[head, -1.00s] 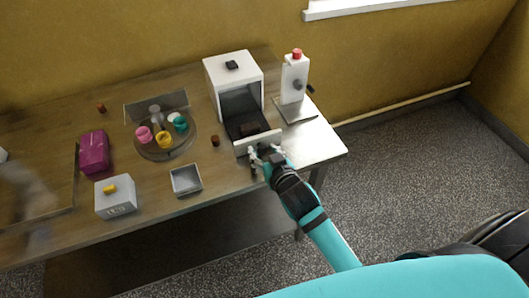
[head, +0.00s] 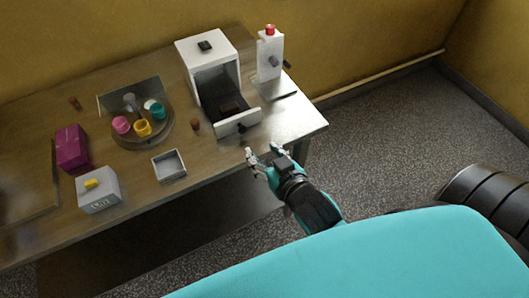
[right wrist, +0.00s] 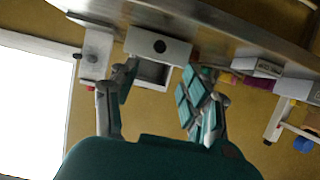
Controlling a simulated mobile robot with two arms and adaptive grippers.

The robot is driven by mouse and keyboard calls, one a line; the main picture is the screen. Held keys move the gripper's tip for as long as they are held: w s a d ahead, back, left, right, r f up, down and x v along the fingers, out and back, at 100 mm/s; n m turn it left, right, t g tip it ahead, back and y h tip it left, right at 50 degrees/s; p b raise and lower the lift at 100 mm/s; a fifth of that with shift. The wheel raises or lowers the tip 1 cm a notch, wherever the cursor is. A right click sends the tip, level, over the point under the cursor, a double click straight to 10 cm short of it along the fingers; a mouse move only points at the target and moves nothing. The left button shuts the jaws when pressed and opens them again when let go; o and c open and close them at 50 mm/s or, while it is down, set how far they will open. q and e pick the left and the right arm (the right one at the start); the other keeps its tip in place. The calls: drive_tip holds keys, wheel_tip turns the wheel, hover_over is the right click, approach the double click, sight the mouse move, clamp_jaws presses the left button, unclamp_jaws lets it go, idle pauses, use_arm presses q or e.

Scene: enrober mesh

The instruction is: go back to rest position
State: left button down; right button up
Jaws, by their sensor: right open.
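My right gripper (head: 264,158) is open and empty in the head view, off the front edge of the table and apart from the white machine. Its two spread fingers also show in the right wrist view (right wrist: 160,100), with nothing between them. The white enrober machine (head: 204,52) stands at the back of the table, with its front drawer (head: 237,121) pulled out and a dark brown piece inside. The machine also shows in the right wrist view (right wrist: 158,46). My left gripper is not in view.
On the table (head: 140,185) stand a white dispenser with a red top (head: 270,55), a round tray with coloured cups (head: 142,128), a small metal tray (head: 169,165), a grey box (head: 99,190) and a magenta box (head: 71,148). Floor to the right (head: 390,130) is clear.

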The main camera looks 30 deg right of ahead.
idle(0.4)
drive_tip(key=s+f+n+g, duration=0.1)
drive_tip(key=s+f+g, duration=0.2)
drive_tip(key=f, duration=1.2)
drive_tip(key=s+f+n+g, duration=0.1)
drive_tip(key=s+f+g, duration=0.25)
drive_tip(key=f, duration=1.25)
drive_tip(key=s+d+f+g, duration=0.3)
drive_tip(key=s+f, duration=0.7)
drive_tip(key=s, duration=0.3)
drive_tip(key=s+d+f+g, duration=0.3)
drive_tip(key=s+f, duration=0.7)
drive_tip(key=s, duration=0.2)
drive_tip(key=shift+s+f, duration=0.15)
drive_tip(key=shift+s, duration=0.25)
